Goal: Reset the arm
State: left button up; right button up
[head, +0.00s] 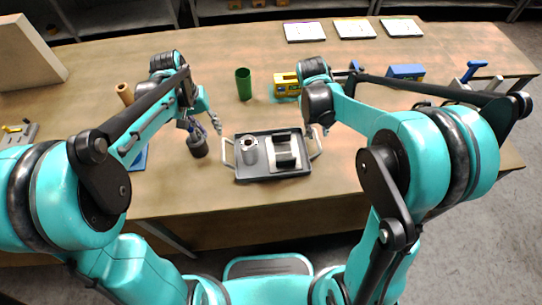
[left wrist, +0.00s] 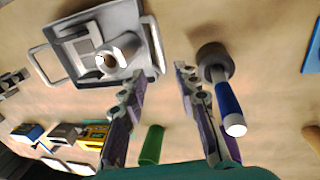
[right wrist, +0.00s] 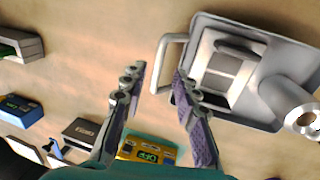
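A grey tray (head: 272,177) with light handles lies near the table's front edge. It holds a metal cylinder (head: 250,151) on the left and a light frame with dark slots (head: 287,158) on the right. My left gripper (left wrist: 157,75) is open and empty above the table, left of the tray; in the head view it is beside a dark round-based tool (head: 198,148). That tool's blue handle (left wrist: 228,102) shows in the left wrist view, outside the fingers.
A green cup (head: 243,84) and a yellow boxy device (head: 286,84) stand behind the tray. A blue box (head: 405,72) is at the right, and three white cards (head: 354,28) lie at the back. A brown tube (head: 125,94) stands at the left.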

dwell(0.5)
